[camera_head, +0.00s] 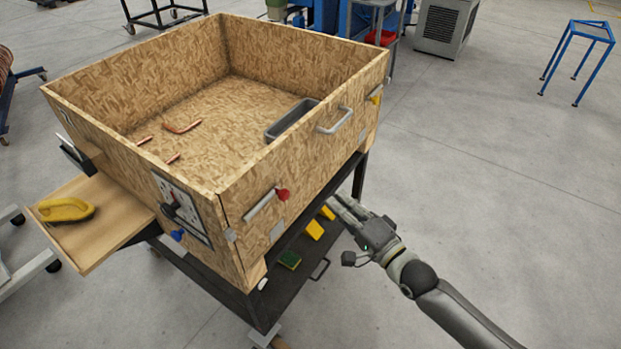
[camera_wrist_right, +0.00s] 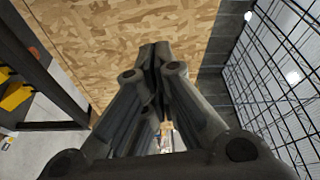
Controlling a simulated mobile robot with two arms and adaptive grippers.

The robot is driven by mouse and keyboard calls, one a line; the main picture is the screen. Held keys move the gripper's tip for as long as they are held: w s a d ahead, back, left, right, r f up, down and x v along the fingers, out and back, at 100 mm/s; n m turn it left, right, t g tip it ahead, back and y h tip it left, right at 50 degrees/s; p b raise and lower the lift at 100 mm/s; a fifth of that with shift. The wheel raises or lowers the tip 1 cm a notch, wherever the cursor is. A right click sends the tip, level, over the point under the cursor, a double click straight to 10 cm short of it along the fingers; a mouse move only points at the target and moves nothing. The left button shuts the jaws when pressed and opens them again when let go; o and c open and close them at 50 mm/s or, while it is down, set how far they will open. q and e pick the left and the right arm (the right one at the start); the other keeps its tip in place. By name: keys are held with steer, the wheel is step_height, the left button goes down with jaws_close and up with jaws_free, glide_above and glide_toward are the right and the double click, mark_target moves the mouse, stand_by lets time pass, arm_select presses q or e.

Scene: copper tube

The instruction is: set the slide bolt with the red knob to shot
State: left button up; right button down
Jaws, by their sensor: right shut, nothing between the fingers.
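The slide bolt with the red knob (camera_head: 282,194) is on the front right wall of the wooden box (camera_head: 300,155). Its grey bar (camera_head: 260,204) runs down and left from the knob. I cannot tell how far the bar reaches. My right gripper (camera_head: 335,199) is below and to the right of the knob, apart from it, by the box's lower edge. In the right wrist view its fingers (camera_wrist_right: 155,55) are shut and empty, with the box wall (camera_wrist_right: 120,25) beyond them. The bolt is not seen in that view. My left gripper is not in view.
A grey handle (camera_head: 334,120) and a yellow knob (camera_head: 376,100) are on the same wall. A blue knob (camera_head: 178,234) is at the near left wall. A side shelf (camera_head: 105,235) holds a yellow object (camera_head: 64,209). A dark cart shelf (camera_head: 300,290) lies below.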

mark_target(284, 195)
steer(key=shift+a+r, duration=0.15)
steer(key=shift+r, duration=0.05)
steer(key=p+x, duration=0.2)
steer(key=x, duration=0.8)
steer(key=s+a, duration=0.1)
steer(key=s+a+p, duration=0.1)
steer(key=s, duration=0.1)
steer(key=shift+s+a+f+p, duration=0.1)
steer(key=shift+a+f+p, duration=0.05)
steer(key=shift+f+p, duration=0.2)
